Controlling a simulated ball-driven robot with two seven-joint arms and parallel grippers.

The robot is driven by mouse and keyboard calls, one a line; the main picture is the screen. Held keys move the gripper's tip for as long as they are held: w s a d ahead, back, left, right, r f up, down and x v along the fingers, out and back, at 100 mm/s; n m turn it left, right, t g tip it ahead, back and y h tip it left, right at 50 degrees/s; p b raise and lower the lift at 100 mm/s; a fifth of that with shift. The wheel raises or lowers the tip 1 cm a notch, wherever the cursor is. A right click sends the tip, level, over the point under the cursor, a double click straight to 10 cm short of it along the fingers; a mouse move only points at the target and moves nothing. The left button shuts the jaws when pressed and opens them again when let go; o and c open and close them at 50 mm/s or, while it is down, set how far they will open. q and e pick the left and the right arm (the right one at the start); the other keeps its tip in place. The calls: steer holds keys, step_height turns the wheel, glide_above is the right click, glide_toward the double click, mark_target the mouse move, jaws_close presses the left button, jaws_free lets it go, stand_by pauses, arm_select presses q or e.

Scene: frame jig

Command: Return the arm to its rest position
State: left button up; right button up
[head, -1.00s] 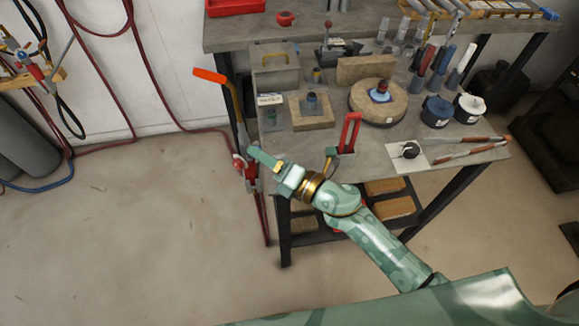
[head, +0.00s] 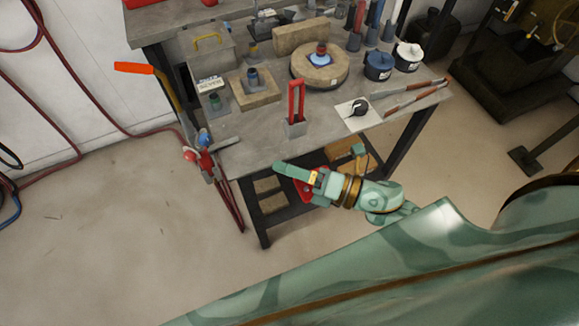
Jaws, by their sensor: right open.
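My right arm is folded back close to my body, with the wrist's dark and gold ring showing. My left gripper is out of view.
A clamp with an orange-tipped handle (head: 134,67) stands at the bench's left corner. A red upright handle (head: 296,98) rises near the front edge.

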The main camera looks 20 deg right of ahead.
stand_by(0.5)
steer(key=s+d+f+m+g+h, duration=0.1)
steer(key=s+d+f+m+h, duration=0.2)
steer(key=d+f+m+h, duration=0.8)
steer(key=s+d+f+m+g, duration=0.25)
steer(key=f+m, duration=0.55)
steer(key=f, duration=0.8)
steer(key=s+d+f+m+g+h, duration=0.3)
steer(key=s+f+m+g, duration=0.35)
steer(key=s+f, duration=0.9)
steer(key=s+a+f+m+g, duration=0.1)
steer(key=s+a, duration=0.1)
steer(key=s, duration=0.4)
steer(key=s+a+m+g, duration=0.1)
steer(key=s+a+m, duration=0.1)
steer(key=s, duration=0.5)
steer(key=shift+a+f+g+y, duration=0.25)
steer(key=shift+f+g+y, duration=0.05)
steer(key=shift+f, duration=0.1)
